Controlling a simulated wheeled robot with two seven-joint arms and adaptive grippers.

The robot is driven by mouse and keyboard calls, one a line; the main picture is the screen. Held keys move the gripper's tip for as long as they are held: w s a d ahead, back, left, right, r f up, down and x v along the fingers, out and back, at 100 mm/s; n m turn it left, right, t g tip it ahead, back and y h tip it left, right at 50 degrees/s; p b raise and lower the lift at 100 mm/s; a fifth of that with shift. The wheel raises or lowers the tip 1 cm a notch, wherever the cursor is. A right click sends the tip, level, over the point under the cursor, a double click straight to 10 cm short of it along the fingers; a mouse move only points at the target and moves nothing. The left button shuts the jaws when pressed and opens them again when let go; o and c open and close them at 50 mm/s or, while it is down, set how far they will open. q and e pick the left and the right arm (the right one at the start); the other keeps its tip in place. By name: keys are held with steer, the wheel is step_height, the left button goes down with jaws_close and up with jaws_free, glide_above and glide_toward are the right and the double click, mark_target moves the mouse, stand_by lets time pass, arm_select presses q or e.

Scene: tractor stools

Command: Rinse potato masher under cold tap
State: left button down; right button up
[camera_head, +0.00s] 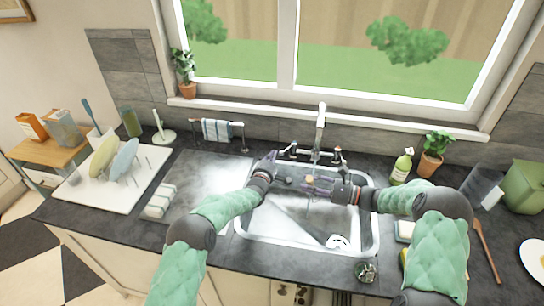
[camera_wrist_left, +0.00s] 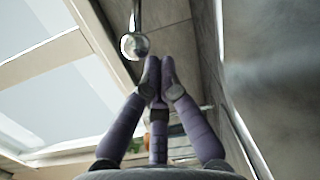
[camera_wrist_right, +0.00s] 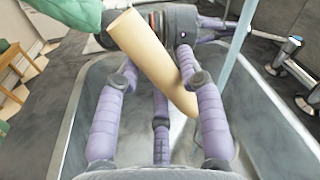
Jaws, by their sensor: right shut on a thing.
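The potato masher shows as a tan handle (camera_wrist_right: 150,60) in the right wrist view; its head is not clearly visible. My right gripper (camera_head: 314,190) is shut on the handle above the sink (camera_head: 290,222). The chrome tap (camera_head: 320,125) rises behind the sink. A pale blue water stream (camera_wrist_right: 238,60) falls close beside the handle in the right wrist view; I cannot tell whether it touches the masher. My left gripper (camera_head: 271,159) is left of the tap, its fingertips close together and empty. A round metal knob (camera_wrist_left: 135,45) is just beyond these fingertips in the left wrist view.
A dish rack with plates (camera_head: 124,160) stands at the left. A striped towel (camera_head: 216,130) hangs behind the counter. A soap bottle (camera_head: 401,167) and a potted plant (camera_head: 433,155) stand right of the tap. A wooden spoon (camera_head: 485,245) lies at the right.

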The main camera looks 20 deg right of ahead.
arm_select(q)
steer(key=shift+s+d, duration=0.3)
steer(key=shift+s, duration=0.35)
steer(key=shift+s+d, duration=0.3)
steer(key=shift+s, duration=0.3)
steer(key=w+a+v, duration=0.1)
steer(key=v, duration=0.8)
steer(key=shift+a+f, duration=0.25)
steer(key=shift+f, duration=0.1)
steer(key=shift+s, duration=0.1)
